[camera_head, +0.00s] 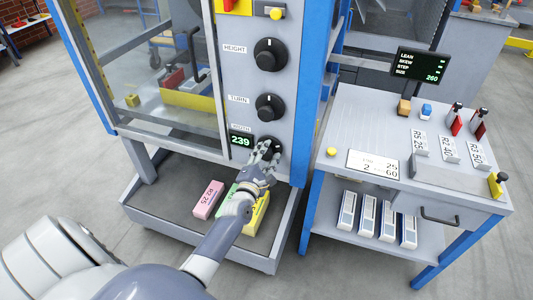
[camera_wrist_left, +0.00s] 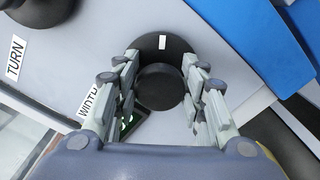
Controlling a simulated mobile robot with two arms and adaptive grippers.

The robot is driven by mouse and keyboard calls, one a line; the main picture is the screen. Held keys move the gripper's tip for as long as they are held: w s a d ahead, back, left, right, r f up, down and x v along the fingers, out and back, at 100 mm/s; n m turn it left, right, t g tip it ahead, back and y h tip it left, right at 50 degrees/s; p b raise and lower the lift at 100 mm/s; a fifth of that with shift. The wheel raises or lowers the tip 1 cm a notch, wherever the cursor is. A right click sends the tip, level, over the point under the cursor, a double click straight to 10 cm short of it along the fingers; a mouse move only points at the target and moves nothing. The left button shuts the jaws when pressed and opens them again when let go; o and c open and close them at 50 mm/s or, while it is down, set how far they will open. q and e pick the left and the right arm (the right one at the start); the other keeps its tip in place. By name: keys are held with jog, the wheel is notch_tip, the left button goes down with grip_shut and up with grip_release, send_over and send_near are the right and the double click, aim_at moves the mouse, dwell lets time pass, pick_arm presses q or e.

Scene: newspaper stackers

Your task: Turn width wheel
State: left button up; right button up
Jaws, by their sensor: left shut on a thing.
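The width wheel (camera_head: 270,147) is a black round knob, the lowest of three on the machine's grey front panel. A green display (camera_head: 241,141) beside it reads 239. In the left wrist view the wheel (camera_wrist_left: 160,88) shows a white mark at the upper edge of its dark base. My left gripper (camera_head: 264,154) reaches the wheel, with its fingers on either side of the knob. In the left wrist view the left gripper (camera_wrist_left: 163,100) is shut on it. The fingers hide part of the wheel in the head view. My right gripper is not in view.
The turn knob (camera_head: 270,107) and height knob (camera_head: 270,55) sit above the wheel. A tray (camera_head: 270,262) below holds pink, green and yellow blocks. A side table (camera_head: 380,110) at right carries a monitor (camera_head: 421,66) reading size 260. Grey floor lies around.

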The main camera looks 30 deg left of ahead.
pick_arm(q)
jog(key=m+p, duration=0.1)
jog(key=m, duration=0.4)
jog(key=shift+m, duration=0.4)
jog(key=m+p, duration=0.1)
jog(key=m, duration=0.5)
jog(key=shift+f, duration=0.2)
jog(key=m+p, duration=0.1)
jog(key=m, duration=0.4)
jog(key=shift+f+m, duration=0.1)
jog(key=shift+m, duration=0.2)
jog(key=m, duration=0.6)
jog(key=shift+a+f+p, duration=0.1)
jog(key=shift+a+p, duration=0.05)
jog(key=shift+p, duration=0.25)
jog(key=m, duration=0.5)
jog(key=shift+a+m, duration=0.1)
jog(key=shift+m, duration=0.3)
jog(key=m+b, duration=0.1)
jog(key=m, duration=0.3)
jog(key=shift+s+a+m, duration=0.1)
jog(key=shift+m, duration=0.2)
jog(key=m+b, duration=0.2)
jog(key=m, duration=0.3)
jog(key=m+b, duration=0.1)
jog(key=m, duration=0.4)
jog(key=shift+a+b, duration=0.1)
jog(key=shift+b, duration=0.3)
jog(key=shift+r, duration=0.2)
